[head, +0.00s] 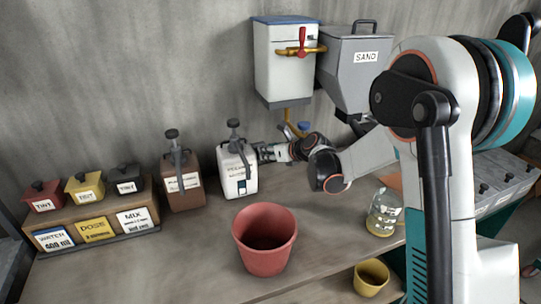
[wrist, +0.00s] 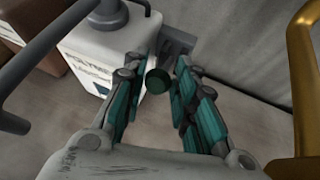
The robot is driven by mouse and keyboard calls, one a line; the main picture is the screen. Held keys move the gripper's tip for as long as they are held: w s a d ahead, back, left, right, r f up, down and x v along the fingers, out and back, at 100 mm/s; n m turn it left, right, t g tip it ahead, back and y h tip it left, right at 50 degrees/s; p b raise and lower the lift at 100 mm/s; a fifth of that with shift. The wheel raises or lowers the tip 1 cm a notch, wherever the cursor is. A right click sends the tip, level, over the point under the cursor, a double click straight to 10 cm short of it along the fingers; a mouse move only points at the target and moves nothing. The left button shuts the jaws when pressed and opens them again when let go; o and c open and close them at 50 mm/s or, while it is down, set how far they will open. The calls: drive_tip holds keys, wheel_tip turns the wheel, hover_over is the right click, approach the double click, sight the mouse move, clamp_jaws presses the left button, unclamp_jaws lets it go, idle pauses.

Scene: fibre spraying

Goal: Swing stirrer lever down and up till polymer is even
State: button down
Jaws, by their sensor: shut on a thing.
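The white polymer container (head: 238,178) stands upright on the bench with a dark pump-like top. In the wrist view, part of its labelled face (wrist: 95,65) fills the upper left. My gripper (head: 264,153) is at the container's right side, with my arm reaching in from the right. In the wrist view, the teal-padded fingers of my gripper (wrist: 158,88) are on either side of the stirrer lever's dark green round end (wrist: 157,81), shut on it. The rest of the lever is mostly hidden, and the polymer inside is not visible.
A brown container (head: 182,187) stands left of the white one. A red bucket (head: 265,240) is in front, and a glass jar (head: 383,215) stands to the right. A tank with a red-handled tap (head: 280,70) and the sand hopper (head: 355,75) hang above my arm.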

drive_tip(key=shift+w+d+r, duration=0.1)
drive_tip(key=shift+w+r, duration=0.15)
drive_tip(key=c, duration=1.3)
unclamp_jaws()
drive_tip(key=shift+f, duration=0.1)
drive_tip(key=shift+s, duration=0.15)
drive_tip(key=v, duration=1.2)
